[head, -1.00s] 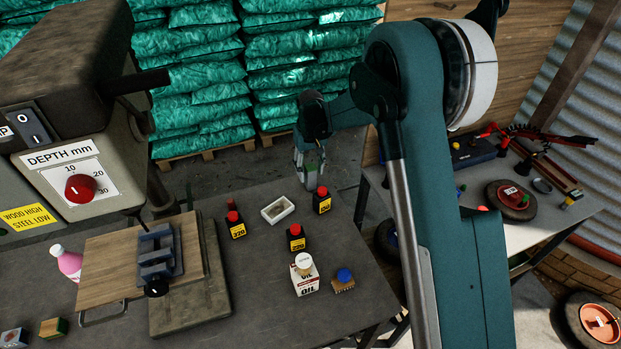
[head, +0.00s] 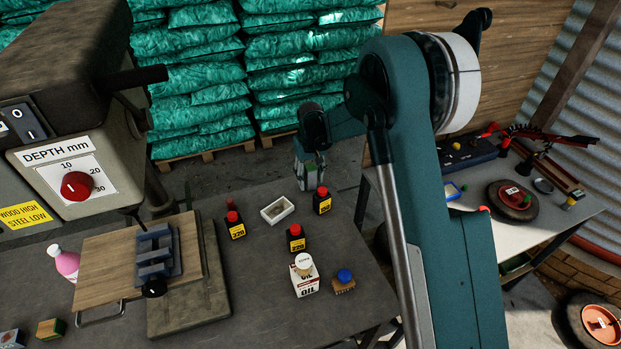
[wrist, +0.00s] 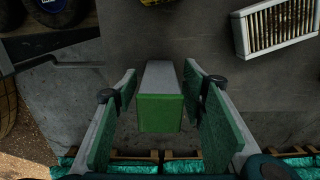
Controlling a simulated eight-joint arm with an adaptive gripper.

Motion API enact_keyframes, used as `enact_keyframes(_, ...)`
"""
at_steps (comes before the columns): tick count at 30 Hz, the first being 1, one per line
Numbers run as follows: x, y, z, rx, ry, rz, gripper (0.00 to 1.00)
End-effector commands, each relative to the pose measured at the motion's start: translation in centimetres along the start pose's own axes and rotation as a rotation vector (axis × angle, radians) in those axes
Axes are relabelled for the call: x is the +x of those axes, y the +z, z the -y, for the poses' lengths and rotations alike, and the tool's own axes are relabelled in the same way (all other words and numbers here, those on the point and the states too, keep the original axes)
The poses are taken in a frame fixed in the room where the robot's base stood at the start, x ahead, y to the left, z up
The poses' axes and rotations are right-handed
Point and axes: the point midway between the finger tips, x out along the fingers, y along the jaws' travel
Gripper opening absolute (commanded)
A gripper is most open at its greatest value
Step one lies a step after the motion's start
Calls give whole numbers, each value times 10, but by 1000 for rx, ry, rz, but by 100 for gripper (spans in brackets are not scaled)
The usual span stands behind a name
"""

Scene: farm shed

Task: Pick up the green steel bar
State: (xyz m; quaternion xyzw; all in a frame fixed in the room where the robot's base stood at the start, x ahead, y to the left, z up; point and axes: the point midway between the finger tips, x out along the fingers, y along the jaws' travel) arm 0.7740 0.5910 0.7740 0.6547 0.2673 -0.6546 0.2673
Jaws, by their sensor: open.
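The green steel bar (wrist: 160,108) shows in the wrist view as a block with a bright green end face and a grey top. My gripper (wrist: 160,80) is open, with one green-padded finger on each side of the bar. A gap shows between each pad and the bar, so neither finger appears to touch it. In the head view my gripper (head: 310,182) points down at the far edge of the dark workbench, behind the white tray; the bar is mostly hidden there by the fingers.
The white tray (head: 277,210) and a red-capped bottle (head: 322,201) stand close to my gripper. A drill press with a vise (head: 155,255) is at left; a side table (head: 540,225) is at right.

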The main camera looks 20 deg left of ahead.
Motion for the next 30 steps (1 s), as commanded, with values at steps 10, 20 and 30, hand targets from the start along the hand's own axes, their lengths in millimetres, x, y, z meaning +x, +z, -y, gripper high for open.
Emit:
enact_keyframes(10, 0, 0, 0, 0, 0, 0, 8)
enact_keyframes(20, -4, 0, 0, 0, 0, 0, 8)
enact_keyframes(30, -39, 0, 0, 0, 0, 0, 8)
